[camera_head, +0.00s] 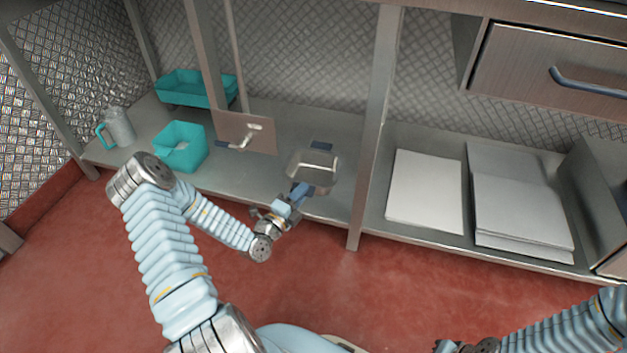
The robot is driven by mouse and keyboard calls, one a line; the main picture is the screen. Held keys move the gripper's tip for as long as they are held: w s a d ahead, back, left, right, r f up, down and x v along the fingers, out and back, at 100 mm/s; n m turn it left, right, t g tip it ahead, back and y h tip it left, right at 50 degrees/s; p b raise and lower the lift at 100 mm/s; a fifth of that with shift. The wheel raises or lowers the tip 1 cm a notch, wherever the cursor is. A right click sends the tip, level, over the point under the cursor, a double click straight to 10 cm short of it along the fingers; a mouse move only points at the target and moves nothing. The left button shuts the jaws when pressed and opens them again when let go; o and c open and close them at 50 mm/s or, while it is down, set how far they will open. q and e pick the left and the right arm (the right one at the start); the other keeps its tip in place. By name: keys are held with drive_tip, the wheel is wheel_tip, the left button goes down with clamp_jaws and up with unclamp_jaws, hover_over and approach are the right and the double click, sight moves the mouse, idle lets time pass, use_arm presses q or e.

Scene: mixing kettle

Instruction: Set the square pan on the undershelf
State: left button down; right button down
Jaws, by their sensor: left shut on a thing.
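The square pan (313,165) is a small grey metal pan in the middle of the view, with a bright rim. It shows against the left bay of the steel undershelf (225,181), near the middle post. I cannot tell whether it touches the shelf or hangs just above it. My left gripper (300,194) reaches in from the front, shut on the pan's near side, and its fingers hide the part they hold. My right arm shows only at the bottom right, with its fingers out of the frame.
Teal bins (181,147) (197,88) and a grey jug (119,127) stand on the left. White stacks (425,190) (520,215) fill the right bay.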

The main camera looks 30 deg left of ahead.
sight(313, 173)
use_arm(q)
drive_tip(key=w+f, duration=0.1)
drive_tip(key=w, duration=0.2)
drive_tip(key=w+f+b, duration=0.1)
drive_tip(key=w, duration=0.1)
drive_tip(key=shift+a+f, duration=0.35)
drive_tip(key=shift+a, duration=0.05)
drive_tip(key=w+f, duration=0.1)
drive_tip(key=w+f+b, duration=0.1)
drive_tip(key=f, duration=0.1)
drive_tip(key=w+a+f+b, duration=0.1)
drive_tip(key=w+f, duration=0.1)
drive_tip(key=shift+w, duration=0.1)
drive_tip(key=shift+w+f+b, duration=0.15)
drive_tip(key=shift+f+b, duration=0.35)
drive_tip(key=shift+f, duration=1.15)
drive_tip(key=shift+f, duration=0.2)
drive_tip(key=c, duration=1.1)
unclamp_jaws()
drive_tip(key=shift+c, duration=0.2)
